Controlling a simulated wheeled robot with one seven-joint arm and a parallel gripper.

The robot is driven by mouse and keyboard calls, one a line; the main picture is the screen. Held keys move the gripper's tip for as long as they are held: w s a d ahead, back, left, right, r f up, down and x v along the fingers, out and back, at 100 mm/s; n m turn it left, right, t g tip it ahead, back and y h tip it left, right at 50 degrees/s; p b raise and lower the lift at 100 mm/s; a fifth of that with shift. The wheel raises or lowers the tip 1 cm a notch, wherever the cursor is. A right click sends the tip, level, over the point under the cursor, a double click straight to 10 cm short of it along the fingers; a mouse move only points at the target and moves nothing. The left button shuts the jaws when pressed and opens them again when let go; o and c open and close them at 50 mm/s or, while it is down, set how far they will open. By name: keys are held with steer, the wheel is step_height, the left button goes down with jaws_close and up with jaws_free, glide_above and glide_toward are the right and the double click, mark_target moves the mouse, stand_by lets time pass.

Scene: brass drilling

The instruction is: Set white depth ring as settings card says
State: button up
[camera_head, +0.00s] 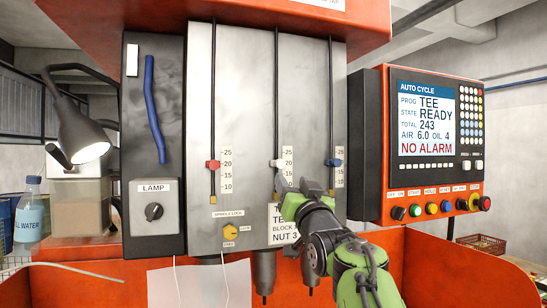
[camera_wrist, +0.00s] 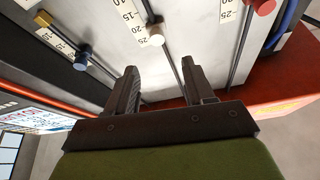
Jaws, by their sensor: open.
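The white depth ring (camera_head: 277,163) sits on the middle rod, near the 20 mark of its scale in the head view. It also shows in the wrist view (camera_wrist: 156,36), just beyond the fingertips. My gripper (camera_head: 301,187) is below and slightly right of the ring; its open, empty fingers (camera_wrist: 159,68) point towards the machine face. The ring looks apart from both fingers. A card (camera_head: 283,238) below the scales reads "BLOCK" and "NUT 3"; its upper right part is hidden by my gripper, and no depth value is readable.
A red ring (camera_head: 213,164) on the left rod and a blue ring (camera_head: 332,163) on the right rod flank the white one. A control panel (camera_head: 436,145) reads READY and NO ALARM. A lamp (camera_head: 80,132) stands left. A yellow spindle lock knob (camera_head: 230,232) is lower left.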

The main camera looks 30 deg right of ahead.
mark_target(281, 165)
steer(key=p+x, duration=0.6)
steer(key=x, duration=0.6)
steer(key=shift+d, duration=0.15)
steer(key=shift+w+d+f, duration=0.15)
steer(key=shift+w, duration=0.15)
steer(key=shift+f, duration=0.1)
steer(key=shift+s, duration=0.1)
jaws_close()
